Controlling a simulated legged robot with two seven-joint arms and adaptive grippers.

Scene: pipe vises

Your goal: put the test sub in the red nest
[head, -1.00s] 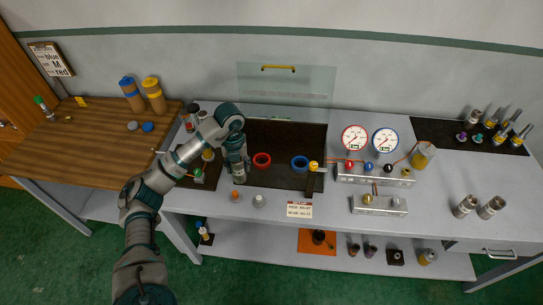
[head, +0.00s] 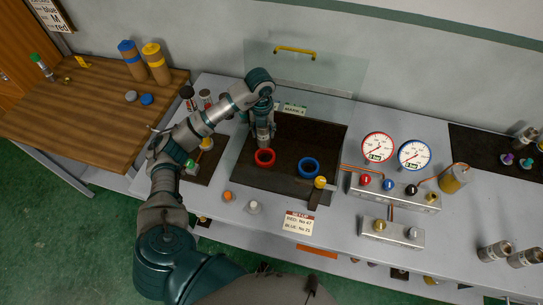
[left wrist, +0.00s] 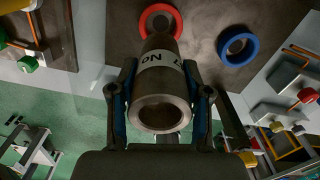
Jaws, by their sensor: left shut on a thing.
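My left gripper (head: 262,118) is shut on the test sub, a grey metal cylinder (head: 264,134) with a white band. In the left wrist view the sub (left wrist: 162,85) sits between the two fingers (left wrist: 160,112), its open end facing the camera and part of "No" readable on its band. The red nest (head: 264,157) is a red ring on the dark mat. In the head view the sub is just above and behind it; in the left wrist view the nest (left wrist: 148,12) shows past the sub's far end, partly covered. I cannot tell whether they touch. My right gripper is not in view.
A blue ring (head: 308,168) lies right of the red nest on the dark mat (head: 318,140). A clear panel with a yellow handle (head: 295,50) stands behind. Gauges (head: 377,147) and a valve block (head: 390,232) stand to the right. A setup card (head: 298,223) is in front.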

